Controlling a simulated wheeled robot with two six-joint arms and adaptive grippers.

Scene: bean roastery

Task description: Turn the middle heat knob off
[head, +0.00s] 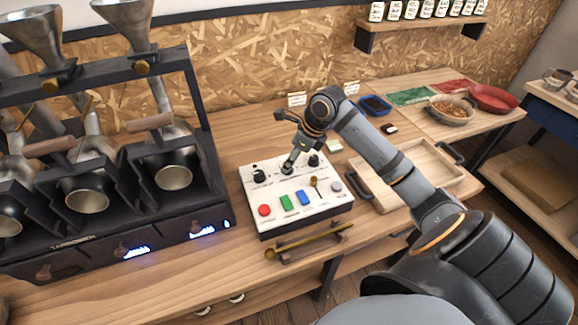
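A white control box (328,204) stands on the wooden counter. Three dark knobs line its back: a left knob (258,174), a middle knob (287,168) and a right knob (314,160). My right gripper (290,163) reaches in from the right and points down at the middle knob, touching or just above it; its fingers are small and I cannot tell whether they are closed on it. The dark three-drum roaster at left also has front knobs, including a middle one (121,250). My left gripper is not in view.
The box's front has a red button (264,210), green and blue switches and a small brass lever. A brass scoop (310,240) lies on a rest in front. A wooden tray (375,193) is right, under my arm. Bowls stand farther right.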

